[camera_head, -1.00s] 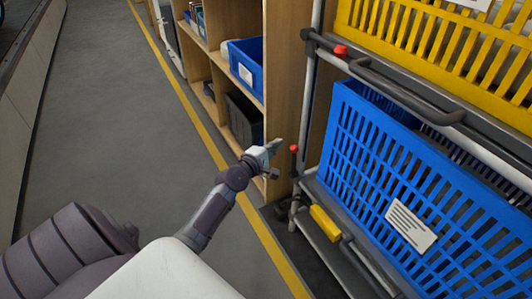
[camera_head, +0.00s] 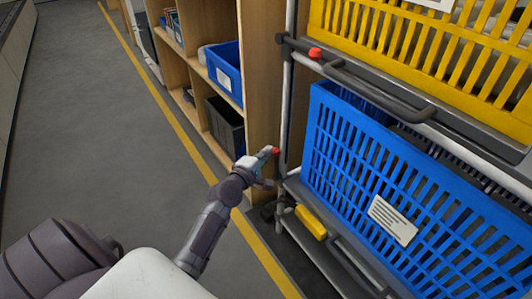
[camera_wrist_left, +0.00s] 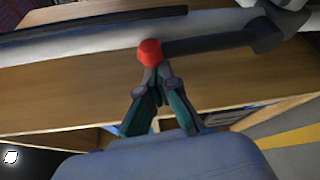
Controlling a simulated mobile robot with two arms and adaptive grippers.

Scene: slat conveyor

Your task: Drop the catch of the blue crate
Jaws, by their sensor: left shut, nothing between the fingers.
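The blue crate (camera_head: 345,106) sits on the lower level of the rack at the right in the head view, with a white label on its slatted side. Its catch shows a red tip (camera_head: 275,150) beside the rack's left post; my gripper hides part of its lever. In the left wrist view the red knob (camera_wrist_left: 150,52) ends a dark lever (camera_wrist_left: 210,43) that runs right to a pivot. My left gripper (camera_head: 267,154) is shut and empty at the red tip. In the wrist view its fingertips (camera_wrist_left: 153,72) meet just below the knob, seemingly touching it.
A yellow crate (camera_head: 385,45) sits above, with its own red-tipped catch (camera_head: 315,53) and a dark handle bar. A yellow pedal-like part (camera_head: 311,222) is low on the rack. Wooden shelves (camera_head: 262,75) with bins stand behind. Grey floor at the left is clear.

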